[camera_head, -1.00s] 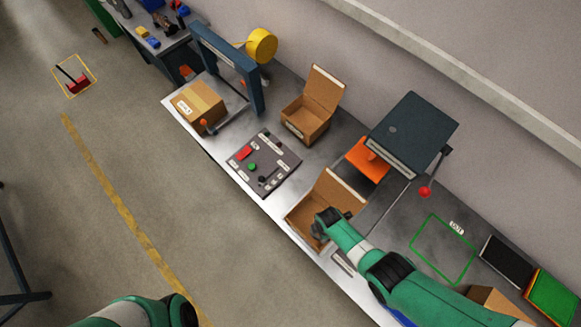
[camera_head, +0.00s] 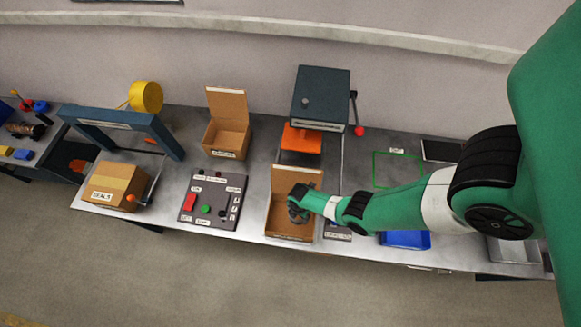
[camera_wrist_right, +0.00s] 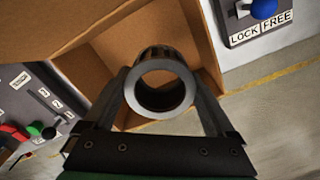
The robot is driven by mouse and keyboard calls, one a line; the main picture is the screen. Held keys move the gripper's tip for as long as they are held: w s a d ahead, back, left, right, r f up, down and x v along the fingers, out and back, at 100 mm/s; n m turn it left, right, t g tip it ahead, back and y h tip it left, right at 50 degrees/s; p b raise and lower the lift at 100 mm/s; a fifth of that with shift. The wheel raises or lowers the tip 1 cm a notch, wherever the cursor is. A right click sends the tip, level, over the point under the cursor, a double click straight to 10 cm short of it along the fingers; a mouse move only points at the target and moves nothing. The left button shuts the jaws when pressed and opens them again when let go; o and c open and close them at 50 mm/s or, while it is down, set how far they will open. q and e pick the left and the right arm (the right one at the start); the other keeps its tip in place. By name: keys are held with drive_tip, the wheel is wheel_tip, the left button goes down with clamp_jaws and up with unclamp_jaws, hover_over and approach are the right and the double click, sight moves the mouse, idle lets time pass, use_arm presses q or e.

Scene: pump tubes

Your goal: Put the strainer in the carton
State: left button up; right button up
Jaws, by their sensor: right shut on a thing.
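The carton (camera_head: 283,180) stands open on the bench, its lid flap raised at the back. My right gripper (camera_head: 299,212) is over the carton's opening in the head view. In the right wrist view the right gripper (camera_wrist_right: 160,85) is shut on the strainer (camera_wrist_right: 161,113), a grey ring-like hollow cylinder with a slotted side. The strainer is seen end-on between the fingers, with the carton's brown walls (camera_wrist_right: 205,45) around and beyond it. I cannot tell whether it touches the carton's floor. In the head view the gripper mostly hides the strainer. My left gripper is not in view.
A control panel (camera_head: 213,202) with buttons lies left of the carton. Another open carton (camera_head: 228,143) stands behind it. A dark press-like machine (camera_head: 320,95) with a red-knobbed lever is behind the carton. A closed box (camera_head: 115,186) and a blue tray (camera_head: 405,240) flank the area.

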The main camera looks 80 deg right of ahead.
drive_tip(key=shift+s+d+f, duration=0.15)
drive_tip(key=shift+s+d, duration=0.1)
drive_tip(key=shift+d, duration=0.05)
wheel_tip(320, 180, down, 10)
drive_tip(key=b, duration=1)
drive_tip(key=shift+f, duration=0.15)
drive_tip(key=shift+r, duration=0.25)
drive_tip(key=shift+f, duration=0.25)
drive_tip(key=o, duration=1.3)
drive_tip(key=shift+c, duration=0.2)
drive_tip(key=shift+r, duration=0.1)
